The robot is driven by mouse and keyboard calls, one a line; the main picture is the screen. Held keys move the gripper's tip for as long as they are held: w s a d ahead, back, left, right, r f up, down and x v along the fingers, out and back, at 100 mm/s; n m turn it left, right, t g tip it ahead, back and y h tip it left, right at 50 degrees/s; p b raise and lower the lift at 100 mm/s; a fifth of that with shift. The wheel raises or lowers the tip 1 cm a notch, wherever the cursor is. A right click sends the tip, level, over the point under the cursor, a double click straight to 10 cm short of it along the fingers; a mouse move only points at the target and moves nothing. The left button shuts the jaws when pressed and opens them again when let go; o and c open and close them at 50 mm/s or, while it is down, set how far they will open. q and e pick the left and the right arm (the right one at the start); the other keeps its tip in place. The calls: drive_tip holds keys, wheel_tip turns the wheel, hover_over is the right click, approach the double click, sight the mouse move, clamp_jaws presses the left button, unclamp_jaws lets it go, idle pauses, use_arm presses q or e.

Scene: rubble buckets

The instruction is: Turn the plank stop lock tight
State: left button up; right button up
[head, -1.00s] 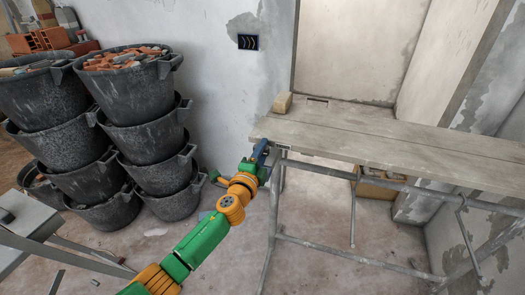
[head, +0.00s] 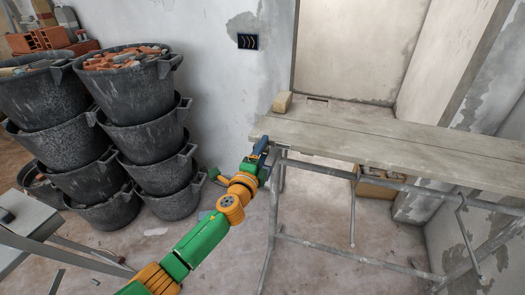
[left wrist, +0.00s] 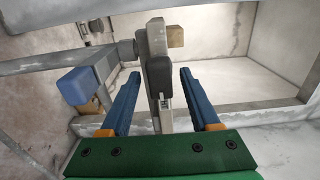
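In the left wrist view my left gripper (left wrist: 160,74) is open, its two blue fingers apart. A dark grey lever-like piece (left wrist: 158,84), which looks like the plank stop lock, stands between the fingers with a gap on each side. It sits against a pale upright bar (left wrist: 157,38) and a metal tube. In the head view my left gripper (head: 259,152) is at the near left corner of the plank platform (head: 345,143); the lock is too small or hidden there. My right gripper is not in view.
The platform rests on a metal trestle frame (head: 350,261). Stacks of black rubble buckets (head: 150,132) stand at the left by the wall. A pale block (head: 283,103) lies on the platform's left end. A blue-capped piece (left wrist: 80,88) lies left of the fingers.

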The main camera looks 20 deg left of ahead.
use_arm(q)
drive_tip(key=s, duration=0.7)
drive_tip(key=shift+a+p, duration=0.15)
drive_tip(key=shift+p, duration=0.2)
drive_tip(key=s+a+f+n+g, duration=0.1)
drive_tip(key=s+f+n+g, duration=0.3)
drive_tip(key=f, duration=0.6)
drive_tip(key=s+a+f+n+g+y, duration=0.15)
drive_tip(key=s+f, duration=0.35)
drive_tip(key=f, duration=0.5)
drive_tip(key=s+a+f+n+g, duration=0.1)
drive_tip(key=s+f+n+g, duration=0.3)
drive_tip(key=f, duration=0.6)
drive_tip(key=s+f+n+g, duration=0.2)
drive_tip(key=s+f, duration=0.2)
drive_tip(key=s, duration=0.6)
drive_tip(key=s+d+f+n+g, duration=0.1)
drive_tip(key=s+f, duration=0.4)
drive_tip(key=s, duration=0.6)
drive_tip(key=s+f+n+g, duration=0.3)
drive_tip(key=s+f+g, duration=0.1)
drive_tip(key=s, duration=0.6)
drive_tip(key=shift+s+d+f+n+h, duration=0.25)
drive_tip(key=shift+s+f+n+h, duration=0.1)
drive_tip(key=shift+f+h, duration=0.1)
